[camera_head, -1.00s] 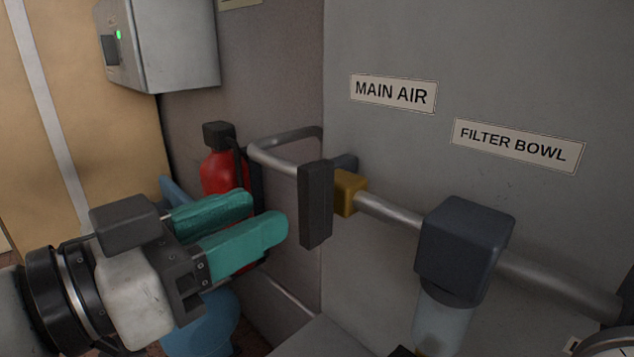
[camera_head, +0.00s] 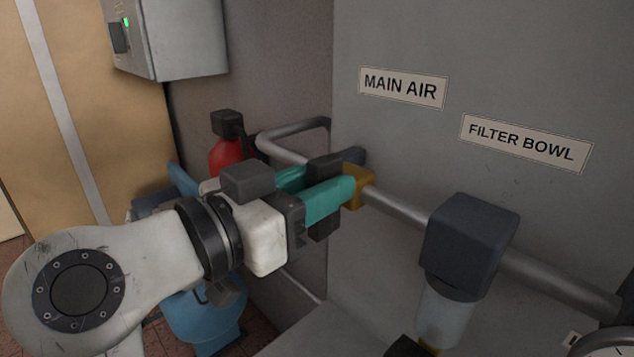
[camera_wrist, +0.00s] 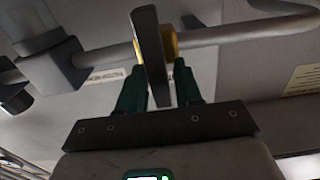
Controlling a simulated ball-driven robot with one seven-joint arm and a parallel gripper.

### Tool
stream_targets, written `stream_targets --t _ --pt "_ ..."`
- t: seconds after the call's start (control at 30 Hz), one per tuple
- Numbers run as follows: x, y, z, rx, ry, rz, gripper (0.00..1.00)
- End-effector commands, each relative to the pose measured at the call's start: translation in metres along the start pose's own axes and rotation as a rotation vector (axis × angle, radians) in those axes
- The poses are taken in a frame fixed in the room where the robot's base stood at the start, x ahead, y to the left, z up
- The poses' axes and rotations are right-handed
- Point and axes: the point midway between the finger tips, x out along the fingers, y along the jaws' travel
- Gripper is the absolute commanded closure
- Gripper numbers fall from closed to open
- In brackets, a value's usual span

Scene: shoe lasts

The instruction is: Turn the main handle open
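The main handle is a dark flat lever (camera_head: 322,227) that hangs down at the brass-yellow valve body (camera_head: 357,184) on the grey pipe, below the "MAIN AIR" label (camera_head: 403,87). My gripper (camera_head: 333,181) has teal fingers and reaches the lever from the left. In the wrist view, the lever (camera_wrist: 148,40) runs between the two fingers of my gripper (camera_wrist: 157,78). The fingers are apart, with visible gaps beside the lever. In the head view the near finger covers the lever's middle. The yellow valve body (camera_wrist: 169,43) lies just beyond the fingertips.
A dark filter head (camera_head: 466,245) with a clear bowl (camera_head: 445,315) sits on the pipe to the right. A red extinguisher (camera_head: 230,155) and a blue tank (camera_head: 205,320) stand behind my arm. A grey box (camera_head: 185,40) hangs at upper left.

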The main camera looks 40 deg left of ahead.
Motion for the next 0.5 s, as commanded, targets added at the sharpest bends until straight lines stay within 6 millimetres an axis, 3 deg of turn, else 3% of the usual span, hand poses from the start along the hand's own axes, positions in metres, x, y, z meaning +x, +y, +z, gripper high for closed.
stream_targets --t 0.33,0.5 --pt "-0.0002 0.0000 -0.0002 0.000 0.000 0.000 0.99" --pt "-0.0003 -0.0001 -0.0003 -0.002 0.000 0.000 1.00"
